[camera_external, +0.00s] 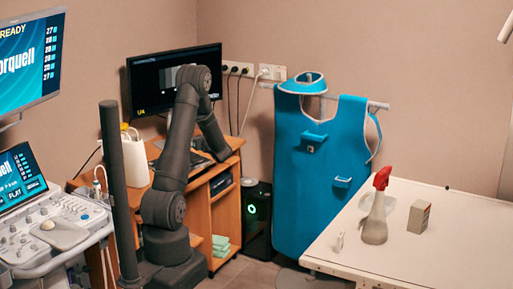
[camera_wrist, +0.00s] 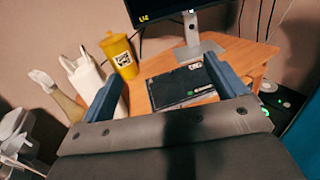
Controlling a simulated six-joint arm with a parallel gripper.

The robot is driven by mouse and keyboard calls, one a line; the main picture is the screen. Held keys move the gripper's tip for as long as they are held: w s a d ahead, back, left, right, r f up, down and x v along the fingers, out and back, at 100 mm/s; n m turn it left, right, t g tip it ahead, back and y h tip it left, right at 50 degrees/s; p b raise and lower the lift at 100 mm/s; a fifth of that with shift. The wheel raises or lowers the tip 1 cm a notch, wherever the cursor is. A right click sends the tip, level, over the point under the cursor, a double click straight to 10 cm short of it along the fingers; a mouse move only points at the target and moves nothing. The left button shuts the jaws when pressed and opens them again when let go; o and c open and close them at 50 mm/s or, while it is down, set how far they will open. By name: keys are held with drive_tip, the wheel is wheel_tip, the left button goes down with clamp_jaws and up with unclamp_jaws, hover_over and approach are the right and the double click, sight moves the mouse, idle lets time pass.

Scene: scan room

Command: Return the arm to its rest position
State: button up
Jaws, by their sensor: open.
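My arm (camera_external: 183,130) rises from its dark base and bends at the top. Its forearm slopes down to the right over the wooden desk (camera_external: 225,203). My gripper (camera_wrist: 163,67) shows in the wrist view with its two blue-grey fingers wide apart and nothing held between them. A flat black device (camera_wrist: 181,87) lies on the desk beyond the fingers, seen between them. In the external view the fingers are too small and dark to make out clearly.
A monitor (camera_external: 170,78) stands at the back of the desk. A yellow container (camera_wrist: 121,57) and a white jug (camera_wrist: 86,77) stand at the left in the wrist view. An ultrasound console (camera_external: 60,225), blue apron (camera_external: 315,165) and white table (camera_external: 440,230) with a spray bottle (camera_external: 375,215) and small box (camera_external: 419,217) surround the arm.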

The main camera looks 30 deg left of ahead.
drive_tip(key=d+f+m+t+h, duration=0.2)
drive_tip(key=d+m+t+h, duration=0.2)
drive_tip(key=d, duration=1)
drive_tip(key=d+f+m+t+h, duration=0.2)
drive_tip(key=d+m+t+h, duration=0.2)
drive_tip(key=d, duration=1)
drive_tip(key=m+h, duration=0.1)
drive_tip(key=h, duration=0.1)
drive_tip(key=shift+s+d+f+t+h, duration=0.2)
drive_tip(key=shift+s+f+t+h, duration=0.1)
drive_tip(key=shift+t, duration=0.1)
drive_tip(key=shift+o, duration=1.1)
